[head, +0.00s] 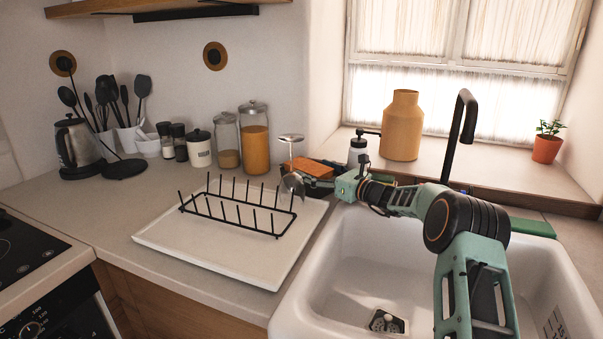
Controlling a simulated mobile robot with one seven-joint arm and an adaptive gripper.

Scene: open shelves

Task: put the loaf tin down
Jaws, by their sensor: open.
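My arm reaches from the lower right across the sink to the counter behind the drying rack. My gripper (322,184) is at its far end, small and partly hidden, and is open. An orange-brown block-like thing (312,168) is right at the gripper, with dark parts beside and under it. I cannot tell which of these dark parts belong to the gripper, or whether the gripper touches the block. No loaf tin can be made out for certain; the block or a dark part by the gripper could be it.
A black wire rack (240,212) stands on a white drainboard (170,240) left of the white sink (345,260). Jars (254,140) line the wall. A black tap (462,125) rises behind my arm. The counter at left front (100,225) is clear.

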